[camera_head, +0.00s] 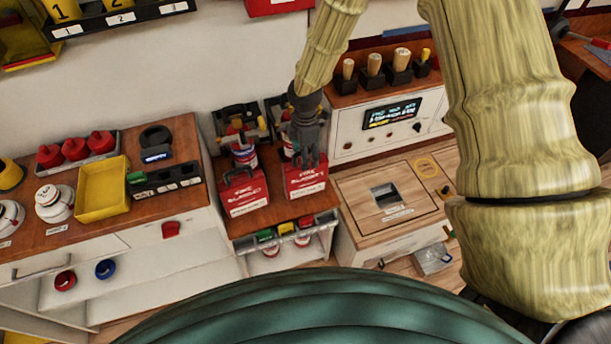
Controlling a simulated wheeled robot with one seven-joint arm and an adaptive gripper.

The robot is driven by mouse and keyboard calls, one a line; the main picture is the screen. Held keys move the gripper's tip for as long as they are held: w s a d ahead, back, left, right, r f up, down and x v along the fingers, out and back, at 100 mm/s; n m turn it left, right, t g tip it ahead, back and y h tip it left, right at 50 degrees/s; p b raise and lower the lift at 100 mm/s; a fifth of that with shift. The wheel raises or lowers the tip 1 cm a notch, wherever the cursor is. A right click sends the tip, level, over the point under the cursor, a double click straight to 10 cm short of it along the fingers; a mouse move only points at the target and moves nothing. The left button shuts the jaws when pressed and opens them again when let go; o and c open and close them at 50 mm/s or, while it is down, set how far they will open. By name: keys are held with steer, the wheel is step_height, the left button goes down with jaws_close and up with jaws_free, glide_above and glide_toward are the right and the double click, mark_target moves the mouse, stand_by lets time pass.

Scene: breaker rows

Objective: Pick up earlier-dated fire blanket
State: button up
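Two red fire blanket packs with white lettering stand side by side on the small wooden-topped stand (268,215). The left pack (243,190) is in plain view. The right pack (305,183) has my gripper (309,160) at its top edge. My dark gripper points down over this right pack and covers part of its top. I cannot tell whether the fingers touch the pack or are closed on it. Any dates on the packs are too small to read.
Behind the packs are red-white-blue cans (244,156) and black holders (240,120). Left is a counter with a yellow tray (104,188) and red-topped items (75,150). Right are a wooden-topped cabinet (360,195) and a panel with a display (392,113).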

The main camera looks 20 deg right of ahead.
mark_target(306, 173)
steer(key=shift+s+f, duration=0.2)
steer(key=f, duration=0.1)
steer(key=f+p, duration=0.1)
steer(key=f, duration=0.1)
steer(key=shift+w, duration=0.3)
steer(key=shift+f+p, duration=0.35)
steer(key=shift+f, duration=0.25)
steer(key=shift+c, duration=0.5)
jaws_close()
